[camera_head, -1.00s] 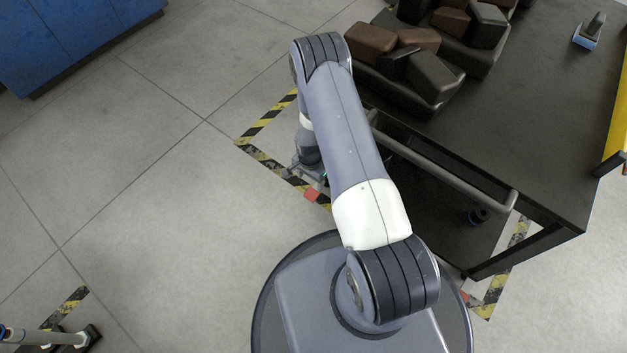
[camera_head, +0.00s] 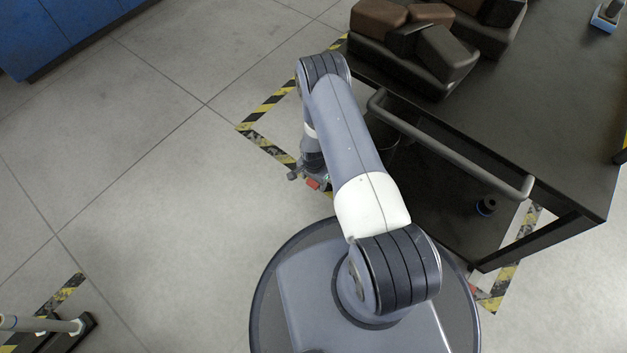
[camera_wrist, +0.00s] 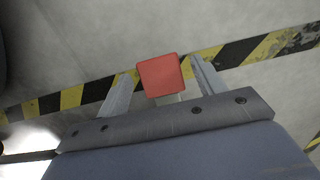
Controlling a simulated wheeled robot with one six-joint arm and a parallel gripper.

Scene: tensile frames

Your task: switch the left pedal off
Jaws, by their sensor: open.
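A red pedal (camera_head: 313,184) sits low by the near left corner of the dark cart, beside the floor tape. In the wrist view the red pedal (camera_wrist: 160,76) lies between my two gripper fingers, with a pale stem below it. My gripper (camera_wrist: 162,84) is open, with a finger on either side of the pedal; I see no clear contact. In the head view my gripper (camera_head: 306,174) is small and partly hidden by my arm, right at the pedal. A second red piece (camera_head: 477,289) shows at the cart's near right leg, mostly hidden.
The dark cart (camera_head: 540,130) has a grey push handle (camera_head: 450,145) to the right of my arm. Dark trays with brown and black blocks (camera_head: 445,55) stand on it. Yellow-black tape (camera_head: 268,148) marks the floor.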

